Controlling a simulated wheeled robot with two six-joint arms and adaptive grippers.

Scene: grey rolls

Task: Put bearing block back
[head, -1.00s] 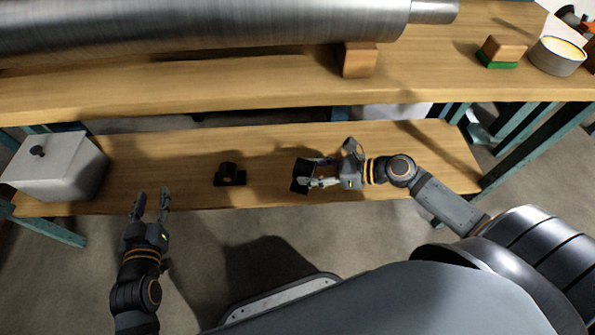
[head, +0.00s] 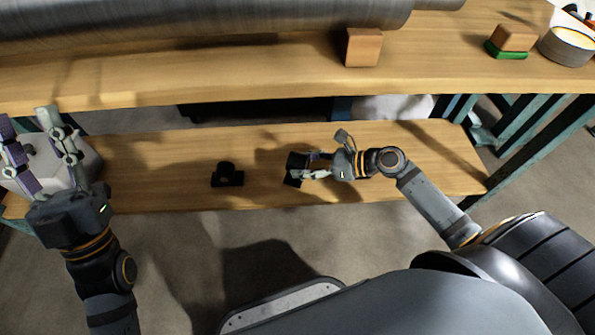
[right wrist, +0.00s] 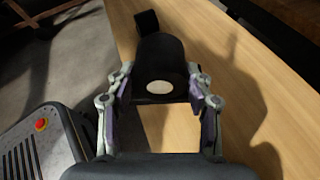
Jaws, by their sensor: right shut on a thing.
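A black bearing block (head: 296,167) is between the fingers of my right gripper (head: 318,168), which is shut on it over the lower shelf. The same block (right wrist: 162,70) fills the space between the fingers in the right wrist view, with a pale oval spot on it. A second black bearing block (head: 227,174) stands on the lower shelf to the left. My left gripper (head: 45,160) is open and empty, raised in front of the grey lidded box at the left. Whether the held block touches the shelf is hard to tell.
The lower wooden shelf (head: 150,165) carries a grey box (head: 85,155) at its left end. The upper bench (head: 200,80) bears a large metal roll (head: 200,30), a wooden block (head: 363,47), a green-based block (head: 510,40) and a round tin (head: 567,46).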

